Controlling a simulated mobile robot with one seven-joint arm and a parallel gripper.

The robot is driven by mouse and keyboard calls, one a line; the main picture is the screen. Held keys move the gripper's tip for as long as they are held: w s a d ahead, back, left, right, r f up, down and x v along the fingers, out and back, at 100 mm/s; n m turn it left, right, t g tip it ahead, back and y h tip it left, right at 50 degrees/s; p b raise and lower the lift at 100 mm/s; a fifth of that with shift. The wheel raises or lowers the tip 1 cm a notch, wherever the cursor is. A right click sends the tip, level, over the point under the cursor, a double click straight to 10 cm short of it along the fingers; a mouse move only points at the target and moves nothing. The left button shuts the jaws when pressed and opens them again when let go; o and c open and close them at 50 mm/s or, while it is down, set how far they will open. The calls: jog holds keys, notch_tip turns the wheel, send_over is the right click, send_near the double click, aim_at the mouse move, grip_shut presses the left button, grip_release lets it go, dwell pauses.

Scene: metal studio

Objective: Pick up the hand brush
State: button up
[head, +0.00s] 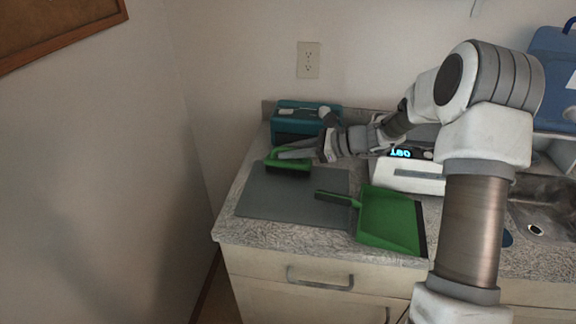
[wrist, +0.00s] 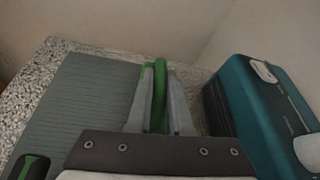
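The hand brush (head: 288,169) is green with dark bristles. In the head view it is at the far left part of the grey mat (head: 290,197); I cannot tell whether its bristles touch the mat. My gripper (head: 297,153) reaches it from the right, with its grey fingers over the green handle. In the wrist view the green handle (wrist: 159,95) lies between the two fingers of my gripper (wrist: 158,100), with a finger close against each side. The gripper looks shut on it. The fingers hide part of the brush.
A green dustpan (head: 388,220) lies at the mat's right side, its handle over the mat. A teal toaster-like box (head: 294,122) stands close behind the brush. A white appliance with a lit display (head: 408,175) is to the right. A sink (head: 545,215) is far right.

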grip_shut()
jog(key=shift+r, duration=0.1)
